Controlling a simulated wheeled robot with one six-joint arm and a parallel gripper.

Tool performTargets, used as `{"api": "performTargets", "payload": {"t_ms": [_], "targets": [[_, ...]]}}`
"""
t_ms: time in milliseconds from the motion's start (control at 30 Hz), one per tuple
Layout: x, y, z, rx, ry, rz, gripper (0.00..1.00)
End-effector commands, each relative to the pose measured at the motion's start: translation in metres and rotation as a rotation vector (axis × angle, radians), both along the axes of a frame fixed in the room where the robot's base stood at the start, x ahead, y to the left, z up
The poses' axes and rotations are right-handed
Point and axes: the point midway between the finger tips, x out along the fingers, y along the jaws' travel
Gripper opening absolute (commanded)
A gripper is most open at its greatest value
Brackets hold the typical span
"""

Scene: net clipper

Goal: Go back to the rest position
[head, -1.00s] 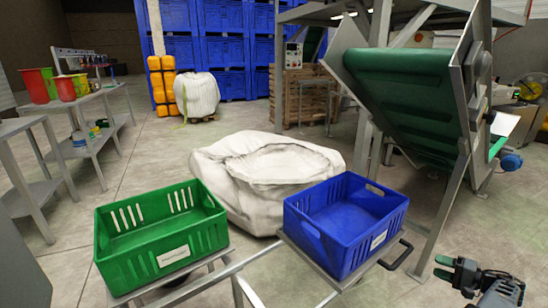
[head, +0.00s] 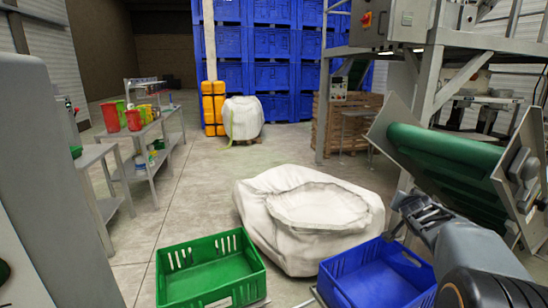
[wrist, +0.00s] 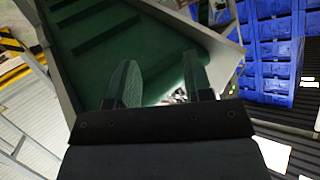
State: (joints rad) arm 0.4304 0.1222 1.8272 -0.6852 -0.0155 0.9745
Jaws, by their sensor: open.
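My gripper (head: 418,208) is at the right of the head view, raised above the blue crate (head: 345,284) and in front of the green conveyor (head: 445,150). In the wrist view its two fingers (wrist: 158,85) stand apart with nothing between them, and the conveyor belt (wrist: 110,40) shows behind them. The green crate (head: 163,285) at the bottom centre looks empty where I can see inside. The blue crate also looks empty, and my arm hides part of its right side.
A large white bulk bag (head: 262,215) lies on the floor behind the crates. Metal tables (head: 152,172) with coloured buckets stand at the left. Stacked blue bins (head: 270,75) and an orange stack (head: 213,105) are at the back. The floor left of centre is clear.

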Motion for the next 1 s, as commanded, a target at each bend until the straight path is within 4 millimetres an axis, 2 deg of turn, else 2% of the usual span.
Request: {"api": "performTargets", "payload": {"t_ms": [33,100,200,300,400,500,633,767,1000], "targets": [[-0.024,0.036,0.026,-0.013,0.096,0.021,0.46],[-0.061,0.077,0.027,-0.026,0.250,0.064,0.46],[-0.114,0.126,0.022,-0.033,0.448,0.160,0.46],[-0.163,0.166,0.014,-0.032,0.611,0.279,0.46],[-0.204,0.195,0.006,-0.029,0.735,0.398,0.46],[-0.236,0.216,0.001,-0.026,0.823,0.497,0.46],[-0.262,0.232,-0.005,-0.023,0.891,0.584,0.46],[-0.272,0.238,-0.008,-0.021,0.917,0.620,0.46],[-0.273,0.238,-0.009,-0.021,0.920,0.624,0.46]]}}
